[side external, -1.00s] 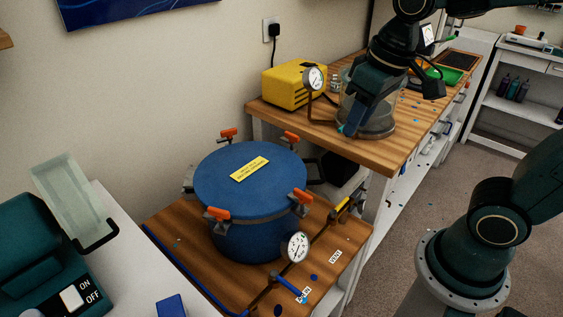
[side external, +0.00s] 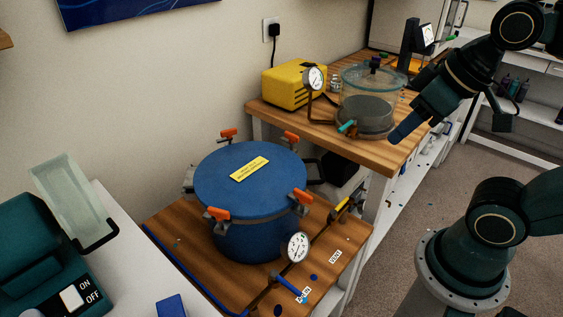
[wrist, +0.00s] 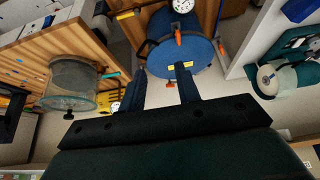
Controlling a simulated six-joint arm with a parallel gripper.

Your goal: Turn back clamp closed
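The blue pressure pot (side external: 245,185) stands on a wooden bench, its lid on and a yellow label on top. Orange-handled clamps sit around its rim: two at the back (side external: 228,135) (side external: 290,138), and others at the front left (side external: 217,213) and front right (side external: 301,196). I cannot tell which rear one is the back clamp. My gripper (side external: 398,137) is right of the pot, apart from it, above the edge of the far bench. In the wrist view its two fingers (wrist: 162,84) are spread with nothing between them. The pot (wrist: 185,55) shows beyond the fingertips.
A glass chamber (side external: 370,95) with a teal valve handle (side external: 347,127) stands on the far bench beside my gripper. A yellow pump (side external: 293,84) and a round gauge (side external: 314,78) are to its left. Another gauge (side external: 298,247) and a blue valve handle (side external: 288,285) are before the pot.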

